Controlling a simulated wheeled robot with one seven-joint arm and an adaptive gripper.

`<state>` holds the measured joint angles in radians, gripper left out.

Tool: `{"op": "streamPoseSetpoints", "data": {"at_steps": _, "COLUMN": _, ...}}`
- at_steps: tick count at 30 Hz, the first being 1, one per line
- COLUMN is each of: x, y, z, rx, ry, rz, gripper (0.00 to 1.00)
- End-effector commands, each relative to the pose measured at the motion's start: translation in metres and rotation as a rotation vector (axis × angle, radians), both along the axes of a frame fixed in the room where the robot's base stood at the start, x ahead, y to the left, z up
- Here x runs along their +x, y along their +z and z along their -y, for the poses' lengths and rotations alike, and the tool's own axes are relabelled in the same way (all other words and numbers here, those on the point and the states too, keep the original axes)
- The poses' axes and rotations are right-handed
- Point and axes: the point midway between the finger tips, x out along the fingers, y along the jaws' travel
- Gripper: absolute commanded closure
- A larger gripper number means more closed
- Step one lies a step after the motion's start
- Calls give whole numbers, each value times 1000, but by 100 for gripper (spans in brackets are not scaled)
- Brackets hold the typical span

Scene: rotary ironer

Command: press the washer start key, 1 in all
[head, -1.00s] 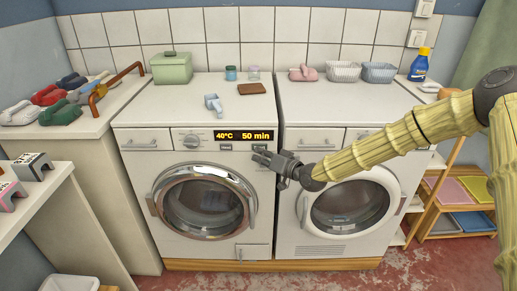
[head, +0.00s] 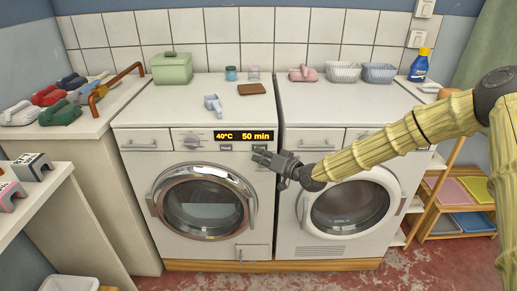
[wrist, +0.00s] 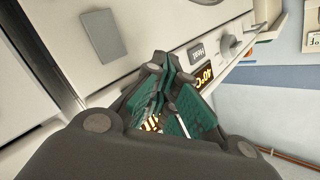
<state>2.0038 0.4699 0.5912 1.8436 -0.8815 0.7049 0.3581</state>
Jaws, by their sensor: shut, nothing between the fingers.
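The white washer (head: 135,167) stands left, its round door (head: 203,203) closed. Its lit display (head: 242,136) reads 40°C and 50 min. A small labelled key (head: 225,147) sits below the display's left part; it also shows in the wrist view (wrist: 197,52). My gripper (head: 258,154) is shut and empty, its tips at the panel below the display's right end. There they largely cover a second small key (head: 258,148), probably the start key. In the wrist view the closed fingertips (wrist: 158,62) hide that spot, so I cannot tell whether they touch the key.
A second white machine (head: 343,250) stands close on the right, below my arm. A green box (head: 172,68), a small scoop (head: 213,102) and a brown block (head: 252,89) lie on the washer top. Shoe-like irons fill the left counter (head: 75,125).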

Motion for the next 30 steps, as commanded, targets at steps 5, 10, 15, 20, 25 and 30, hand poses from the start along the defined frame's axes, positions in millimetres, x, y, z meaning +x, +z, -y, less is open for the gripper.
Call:
{"op": "streamPoseSetpoints", "data": {"at_steps": 5, "x": -8, "y": 0, "z": 0, "rx": -1, "ry": 0, "rz": -1, "gripper": 100}}
{"op": "streamPoseSetpoints", "data": {"at_steps": 10, "x": -13, "y": 0, "z": 0, "rx": -1, "ry": -1, "rz": 0, "gripper": 100}}
{"op": "streamPoseSetpoints", "data": {"at_steps": 15, "x": -12, "y": 0, "z": 0, "rx": -1, "ry": -1, "rz": 0, "gripper": 100}}
{"op": "streamPoseSetpoints", "data": {"at_steps": 20, "x": -15, "y": 0, "z": 0, "rx": -1, "ry": -1, "rz": 0, "gripper": 100}}
{"op": "streamPoseSetpoints", "data": {"at_steps": 25, "x": -27, "y": 0, "z": 0, "rx": 0, "ry": 1, "rz": -2, "gripper": 100}}
{"op": "streamPoseSetpoints", "data": {"at_steps": 30, "x": -40, "y": 0, "z": 0, "rx": 0, "ry": 0, "rz": -1, "gripper": 100}}
